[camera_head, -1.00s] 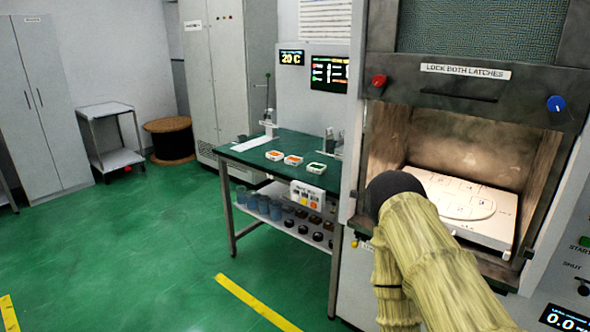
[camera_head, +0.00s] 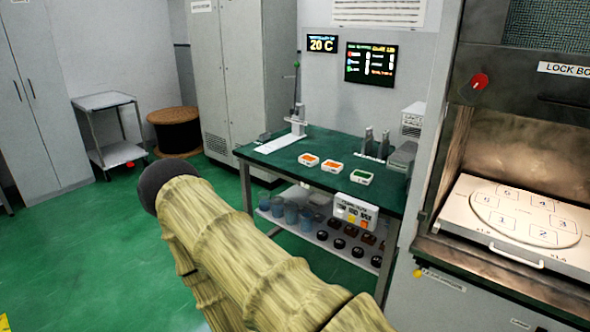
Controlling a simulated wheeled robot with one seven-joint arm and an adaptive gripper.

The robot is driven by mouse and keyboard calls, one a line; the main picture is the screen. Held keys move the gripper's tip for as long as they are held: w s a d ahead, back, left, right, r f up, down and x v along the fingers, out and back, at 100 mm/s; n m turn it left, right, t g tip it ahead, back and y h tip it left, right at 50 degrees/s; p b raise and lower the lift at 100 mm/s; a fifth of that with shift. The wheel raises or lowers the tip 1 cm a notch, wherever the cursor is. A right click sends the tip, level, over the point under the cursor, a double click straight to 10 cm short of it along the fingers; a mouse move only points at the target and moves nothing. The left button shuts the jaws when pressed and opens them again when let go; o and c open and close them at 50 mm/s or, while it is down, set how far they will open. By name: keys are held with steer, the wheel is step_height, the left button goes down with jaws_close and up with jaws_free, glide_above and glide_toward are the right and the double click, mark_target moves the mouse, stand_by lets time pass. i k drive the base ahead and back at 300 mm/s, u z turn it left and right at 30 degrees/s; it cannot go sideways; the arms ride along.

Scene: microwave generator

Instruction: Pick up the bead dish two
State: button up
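Three small white square dishes stand in a row on the green-topped table (camera_head: 290,150). The left dish (camera_head: 309,161) and the middle dish (camera_head: 332,166) hold orange contents. The right dish (camera_head: 361,177) holds green contents. I cannot read which one is dish two. My arm, in a beige ribbed cover with a dark rounded end, crosses the lower middle of the picture, in front of the table's lower left part. My gripper does not show, so its state and what it holds are hidden.
A white stand with a post (camera_head: 297,122) and dark upright fixtures (camera_head: 376,143) are on the table. Blue cups (camera_head: 291,214) and dark round items fill its lower shelf. The open chamber (camera_head: 520,150) with a numbered plate (camera_head: 527,214) is at right.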

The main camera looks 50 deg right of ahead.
mark_target(360, 176)
steer(key=z, duration=0.05)
steer(key=i, duration=1.15)
steer(key=z, duration=1.2)
steer(key=i, duration=0.65)
steer(key=z, duration=0.55)
